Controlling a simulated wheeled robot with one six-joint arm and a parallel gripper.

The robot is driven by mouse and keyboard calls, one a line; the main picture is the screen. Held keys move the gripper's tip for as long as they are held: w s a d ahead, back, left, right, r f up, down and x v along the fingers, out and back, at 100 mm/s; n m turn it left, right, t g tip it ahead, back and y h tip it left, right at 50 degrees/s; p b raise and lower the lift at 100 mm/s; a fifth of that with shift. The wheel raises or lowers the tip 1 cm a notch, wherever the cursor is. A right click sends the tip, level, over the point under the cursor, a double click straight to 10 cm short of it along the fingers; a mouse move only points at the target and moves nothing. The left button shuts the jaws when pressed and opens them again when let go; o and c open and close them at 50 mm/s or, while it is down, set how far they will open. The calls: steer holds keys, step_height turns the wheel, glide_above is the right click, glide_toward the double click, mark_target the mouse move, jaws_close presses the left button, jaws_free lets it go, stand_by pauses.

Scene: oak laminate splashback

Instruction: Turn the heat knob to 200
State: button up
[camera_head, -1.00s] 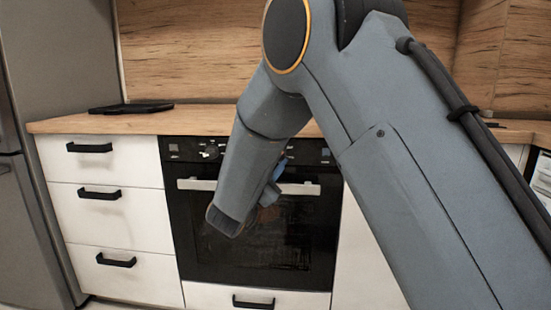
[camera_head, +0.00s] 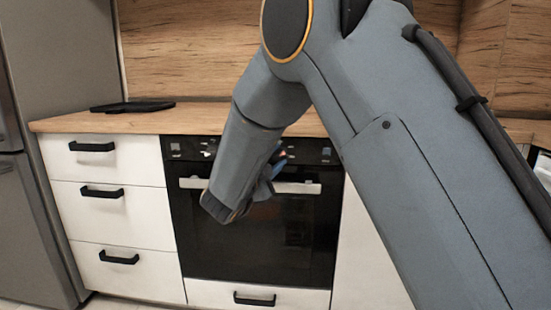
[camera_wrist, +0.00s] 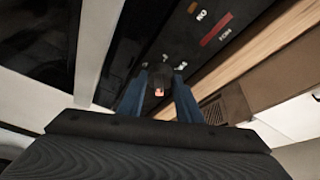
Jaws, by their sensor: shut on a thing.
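The black oven (camera_head: 265,235) is set under the counter, with its control panel (camera_head: 185,148) along the top and a pale handle bar (camera_head: 300,188) below. My gripper (camera_head: 277,162) is at the panel, partly hidden by my arm. In the wrist view, the two blue fingers of my gripper (camera_wrist: 158,98) are on either side of a small dark knob (camera_wrist: 158,80) with a reddish mark at its near end. I take this to be the heat knob; its scale and setting cannot be read.
White drawers (camera_head: 105,212) with black handles stand left of the oven. A black flat item (camera_head: 132,106) lies on the wooden counter (camera_head: 75,123). A steel-grey fridge (camera_head: 50,60) stands at the far left. The panel carries white and red labels (camera_wrist: 215,30).

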steer(key=o, duration=1)
steer(key=shift+f, duration=0.1)
steer(key=shift+o, duration=0.2)
steer(key=p+v, duration=0.1)
steer(key=v, duration=0.6)
steer(key=shift+s+a, duration=0.15)
steer(key=shift+s, duration=0.2)
